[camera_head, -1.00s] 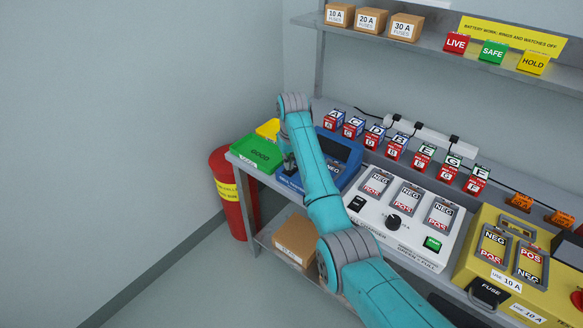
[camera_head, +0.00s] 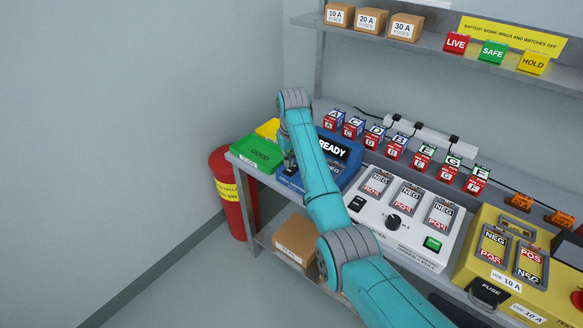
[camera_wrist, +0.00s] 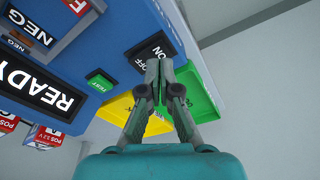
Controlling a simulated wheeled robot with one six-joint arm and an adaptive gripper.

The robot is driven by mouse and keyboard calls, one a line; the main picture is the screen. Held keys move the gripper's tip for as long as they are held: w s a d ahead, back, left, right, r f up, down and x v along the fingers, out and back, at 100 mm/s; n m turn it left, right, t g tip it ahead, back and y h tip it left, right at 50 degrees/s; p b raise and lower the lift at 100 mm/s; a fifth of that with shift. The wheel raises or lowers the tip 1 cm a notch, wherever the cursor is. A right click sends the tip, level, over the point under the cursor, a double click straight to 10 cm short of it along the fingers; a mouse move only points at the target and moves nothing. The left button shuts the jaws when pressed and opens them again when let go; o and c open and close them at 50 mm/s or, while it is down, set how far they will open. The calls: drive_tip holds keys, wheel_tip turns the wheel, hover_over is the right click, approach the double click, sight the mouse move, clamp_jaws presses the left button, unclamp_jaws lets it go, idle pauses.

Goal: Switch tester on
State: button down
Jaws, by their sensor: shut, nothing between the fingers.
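The blue tester (camera_head: 347,151) stands on the bench, partly hidden behind my arm in the head view. Its screen (camera_head: 333,149) reads READY, and the screen also shows in the wrist view (camera_wrist: 38,88). In the wrist view the tester's black switch plate with ON and OFF (camera_wrist: 150,50) lies right at my fingertips, which hide part of it. A green TEST button (camera_wrist: 100,82) sits beside it. My gripper (camera_wrist: 158,66) is shut and empty, with its tips at or very near the switch; I cannot tell whether they touch it.
A green GOOD bin (camera_head: 258,153) and a yellow bin (camera_head: 268,128) stand left of the tester. A white charger (camera_head: 400,225) stands to its right, then a yellow tester-like box (camera_head: 470,265). Several labelled batteries (camera_head: 396,146) line the back. A red cylinder (camera_head: 226,190) stands by the bench's left end.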

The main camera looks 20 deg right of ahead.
sight(289, 171)
drive_tip(key=shift+r, duration=2.6)
